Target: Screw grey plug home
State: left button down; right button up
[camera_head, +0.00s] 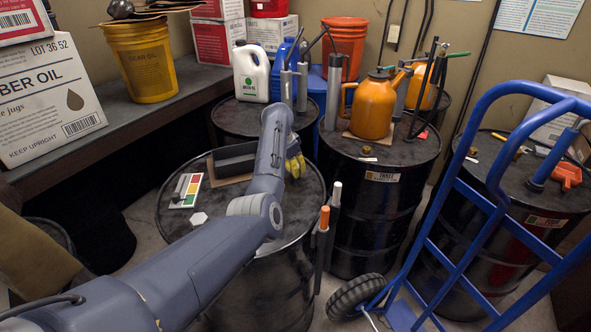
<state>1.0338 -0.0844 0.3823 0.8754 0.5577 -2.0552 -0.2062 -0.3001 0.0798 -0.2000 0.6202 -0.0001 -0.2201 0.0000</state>
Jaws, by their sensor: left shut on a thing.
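My left arm reaches in from the lower left across the near black drum (308,205). Its far end, with my left gripper (277,118), points away from the camera. The fingers are hidden behind my own arm. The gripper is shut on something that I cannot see. No grey plug can be made out for certain. A small pale hexagonal piece (199,218) lies on the near drum's lid, apart from the gripper. My right gripper is not in view.
A color card (185,190), a dark open box (233,163) and yellow gloves (295,165) lie near my arm. An orange jug (372,108) and hand pump stand on the drum behind. A blue hand truck (440,215) stands at right. The shelf holds a yellow bucket (142,65).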

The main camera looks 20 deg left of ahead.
pick_arm(q)
jog(key=m+g, duration=0.1)
jog(key=m, duration=0.3)
jog(key=shift+f+h, duration=0.15)
jog(key=shift+h, duration=0.25)
jog(key=c, duration=1.2)
grip_release()
